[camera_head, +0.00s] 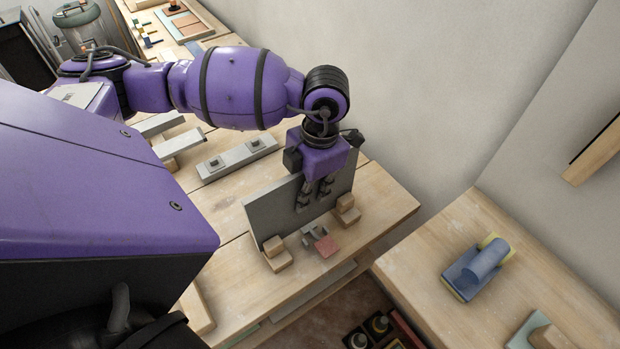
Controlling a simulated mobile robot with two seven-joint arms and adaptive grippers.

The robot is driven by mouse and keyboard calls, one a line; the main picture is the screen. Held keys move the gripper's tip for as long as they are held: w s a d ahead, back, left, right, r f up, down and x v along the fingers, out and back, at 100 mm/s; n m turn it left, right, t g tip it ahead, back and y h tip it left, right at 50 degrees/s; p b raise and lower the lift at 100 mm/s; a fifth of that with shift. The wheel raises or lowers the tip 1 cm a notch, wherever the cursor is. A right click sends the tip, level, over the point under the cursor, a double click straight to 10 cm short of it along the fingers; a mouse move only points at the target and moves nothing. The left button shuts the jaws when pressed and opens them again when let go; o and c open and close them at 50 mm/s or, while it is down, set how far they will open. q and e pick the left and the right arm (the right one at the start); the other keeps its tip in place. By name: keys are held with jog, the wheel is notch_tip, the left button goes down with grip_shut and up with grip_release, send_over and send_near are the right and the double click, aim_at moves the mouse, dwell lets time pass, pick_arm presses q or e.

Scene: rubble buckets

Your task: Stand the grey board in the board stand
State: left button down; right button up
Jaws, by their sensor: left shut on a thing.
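The grey board (270,214) is upright on the wooden workbench, its broad face towards the bench's near edge. My left gripper (314,193) comes down from above and is shut on the board's upper part, with fingers showing on the near face. The board stand's wooden blocks show at the board's lower edge, one at the left (277,255) and one at the right (346,210). The board's bottom edge meets these blocks, but I cannot tell whether it is fully seated. My right gripper is not in view.
A small grey piece with a reddish pad (326,245) lies between the blocks. A grey bar with two square fittings (238,157) lies behind the board. A second bench (430,262) at right holds a blue tool (480,268). A gap separates the benches. A wall rises behind.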

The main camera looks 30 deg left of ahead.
pick_arm(q)
jog(key=c, duration=1.7)
grip_release()
jog(key=shift+r, duration=0.1)
jog(key=r, duration=0.4)
jog(key=w+r, duration=0.1)
jog(key=r, duration=0.6)
jog(key=shift+w+d+r, duration=0.15)
jog(key=shift+d+r, duration=0.25)
